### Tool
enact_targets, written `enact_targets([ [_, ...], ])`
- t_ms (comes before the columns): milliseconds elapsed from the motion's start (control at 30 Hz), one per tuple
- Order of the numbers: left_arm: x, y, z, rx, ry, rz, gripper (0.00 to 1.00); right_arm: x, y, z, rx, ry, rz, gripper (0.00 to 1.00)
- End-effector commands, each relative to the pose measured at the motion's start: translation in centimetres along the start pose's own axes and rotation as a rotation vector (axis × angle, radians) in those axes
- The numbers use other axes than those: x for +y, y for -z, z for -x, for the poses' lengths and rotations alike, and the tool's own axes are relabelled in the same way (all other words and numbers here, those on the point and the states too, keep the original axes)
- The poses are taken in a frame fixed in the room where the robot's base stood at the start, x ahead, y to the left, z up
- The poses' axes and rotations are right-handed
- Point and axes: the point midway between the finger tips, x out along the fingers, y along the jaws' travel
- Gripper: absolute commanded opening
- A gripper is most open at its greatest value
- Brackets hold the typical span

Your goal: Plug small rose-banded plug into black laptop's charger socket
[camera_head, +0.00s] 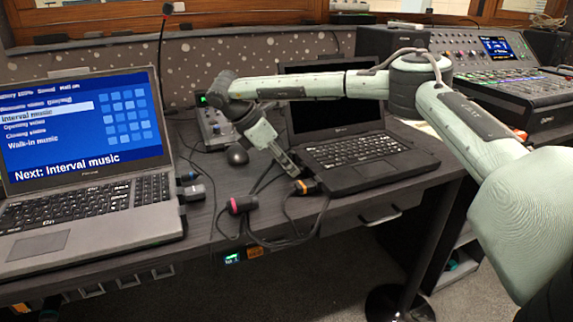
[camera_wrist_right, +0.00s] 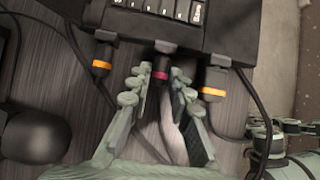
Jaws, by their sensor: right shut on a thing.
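The black laptop (camera_head: 345,172) stands open on the desk with a dark screen. Its side edge (camera_wrist_right: 150,30) runs across the top of the right wrist view. My right gripper (camera_head: 292,172) is low beside the laptop's left side. In the right wrist view my right gripper (camera_wrist_right: 157,84) is shut on the small rose-banded plug (camera_wrist_right: 160,76). The plug points at a dark socket block (camera_wrist_right: 165,47) on the laptop's edge and lies close to it. I cannot tell whether its tip is inside. In the head view the fingers hide this plug. My left gripper is out of view.
Orange-banded plugs stand on both sides of the held one, one at left (camera_wrist_right: 101,64) and one at right (camera_wrist_right: 212,88). Another rose-banded connector (camera_head: 241,204) lies near the desk's front edge with loose cables. A grey laptop (camera_head: 85,215) stands left, a mixing console (camera_head: 515,90) right.

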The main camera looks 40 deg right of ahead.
Motion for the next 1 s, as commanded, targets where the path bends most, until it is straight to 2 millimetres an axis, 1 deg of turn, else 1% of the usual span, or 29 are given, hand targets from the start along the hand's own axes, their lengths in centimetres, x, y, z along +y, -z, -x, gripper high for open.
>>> enact_targets([
  [33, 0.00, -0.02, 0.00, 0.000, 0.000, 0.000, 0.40, 0.01, -0.27, -0.17, -0.005, 0.002, -0.004, 0.00],
  [467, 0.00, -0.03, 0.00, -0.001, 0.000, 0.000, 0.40, 0.01, -0.45, -0.27, -0.009, 0.005, -0.007, 0.00],
  [500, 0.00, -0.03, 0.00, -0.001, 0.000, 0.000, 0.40, 0.01, -0.47, -0.27, -0.009, 0.005, -0.008, 0.21],
  [700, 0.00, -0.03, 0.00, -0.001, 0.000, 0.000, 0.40, 0.02, -0.34, -0.19, -0.006, 0.003, -0.006, 0.44],
  [1000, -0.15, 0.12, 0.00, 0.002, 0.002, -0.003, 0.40, 0.02, -0.20, 0.04, -0.004, 0.002, -0.003, 0.44],
])
